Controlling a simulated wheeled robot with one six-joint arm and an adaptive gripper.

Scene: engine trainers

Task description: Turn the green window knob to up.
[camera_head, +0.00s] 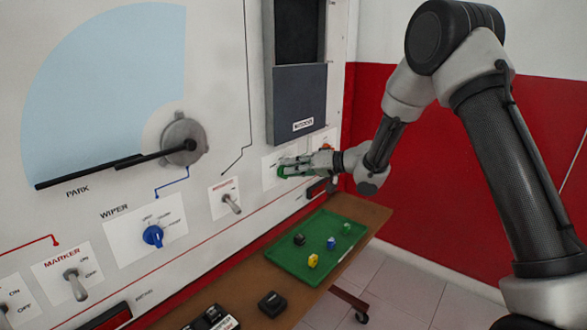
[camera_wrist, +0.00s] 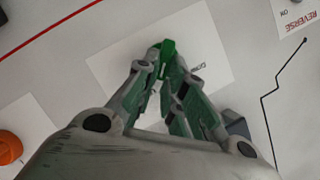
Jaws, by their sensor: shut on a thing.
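The green window knob (camera_wrist: 167,47) sits on a white label plate (camera_wrist: 110,72) on the trainer panel. In the wrist view its top shows between the tips of my gripper (camera_wrist: 163,62), and the fingers are shut on it. The fingers hide most of the knob and part of the plate's lettering, so its pointing direction cannot be read. In the head view my gripper (camera_head: 286,170) reaches the panel from the right, below the dark window unit (camera_head: 297,100). There the knob is hard to tell from the green finger pads.
An orange knob (camera_wrist: 12,148) is close by on the panel. A toggle switch (camera_head: 232,204) and the blue wiper knob (camera_head: 153,236) are to the left. Below, a green tray (camera_head: 290,262) with several small knobs lies on a brown shelf (camera_head: 240,290).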

